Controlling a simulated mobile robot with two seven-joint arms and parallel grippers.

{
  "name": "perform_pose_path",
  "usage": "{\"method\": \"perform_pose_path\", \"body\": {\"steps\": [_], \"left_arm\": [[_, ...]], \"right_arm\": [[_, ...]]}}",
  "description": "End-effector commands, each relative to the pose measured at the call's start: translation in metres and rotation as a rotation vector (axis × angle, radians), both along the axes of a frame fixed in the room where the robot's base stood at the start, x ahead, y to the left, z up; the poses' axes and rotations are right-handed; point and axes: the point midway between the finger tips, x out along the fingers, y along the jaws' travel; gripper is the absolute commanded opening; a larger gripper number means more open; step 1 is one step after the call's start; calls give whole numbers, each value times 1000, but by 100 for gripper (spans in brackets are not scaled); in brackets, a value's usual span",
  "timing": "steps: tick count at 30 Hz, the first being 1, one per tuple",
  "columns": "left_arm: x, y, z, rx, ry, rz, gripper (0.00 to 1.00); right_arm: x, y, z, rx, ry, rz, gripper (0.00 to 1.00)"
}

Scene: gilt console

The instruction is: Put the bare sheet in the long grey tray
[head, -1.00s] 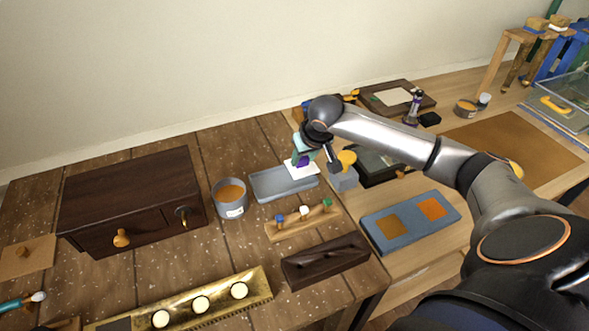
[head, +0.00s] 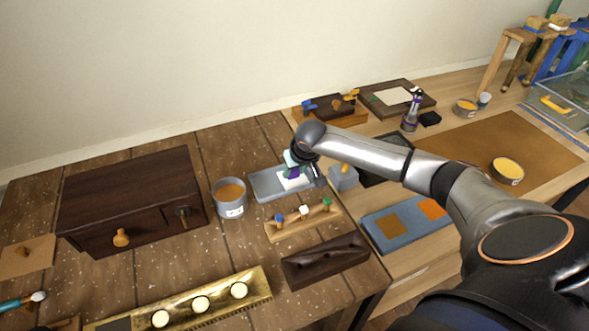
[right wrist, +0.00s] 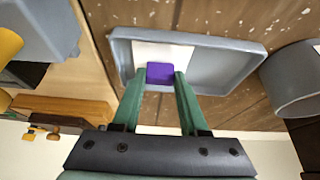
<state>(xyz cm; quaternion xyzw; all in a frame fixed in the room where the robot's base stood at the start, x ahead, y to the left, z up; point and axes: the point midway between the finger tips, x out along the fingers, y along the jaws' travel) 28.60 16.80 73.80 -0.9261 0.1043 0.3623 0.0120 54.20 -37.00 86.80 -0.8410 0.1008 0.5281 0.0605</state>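The bare sheet (head: 291,184) is a white piece with a purple block (right wrist: 160,73) as its grip; it also shows in the right wrist view (right wrist: 165,52). It is at the right end of the long grey tray (head: 262,186), within the rim; I cannot tell whether it touches the floor of the tray. The tray fills the upper middle of the right wrist view (right wrist: 225,66). My right gripper (head: 293,172) is over the tray's right end, its green fingers shut on the purple block. My left gripper is not in view.
A grey tub (head: 229,200) of orange stuff stands left of the tray. A grey block (head: 343,178) stands just right of it. A wooden rack with coloured pegs (head: 304,220) lies in front. A dark drawer cabinet (head: 130,200) stands at the left.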

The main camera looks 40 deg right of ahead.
Motion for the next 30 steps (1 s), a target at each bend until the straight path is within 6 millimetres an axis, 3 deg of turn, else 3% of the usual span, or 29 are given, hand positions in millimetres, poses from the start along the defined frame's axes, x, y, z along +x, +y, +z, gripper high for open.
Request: {"method": "perform_pose_path", "body": {"steps": [1, 8, 17, 23, 30], "left_arm": [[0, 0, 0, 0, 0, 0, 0], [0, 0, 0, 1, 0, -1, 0], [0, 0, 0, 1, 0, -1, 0], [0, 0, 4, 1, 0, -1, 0], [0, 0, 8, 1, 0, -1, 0]], "right_arm": [[0, 0, 0, 0, 0, 0, 47], [0, 0, 0, 0, 0, 0, 73], [0, 0, 3, 1, -1, 0, 73], [-10, 2, 26, 0, -2, 1, 73], [-31, 8, 72, 0, -4, 2, 73]]}}
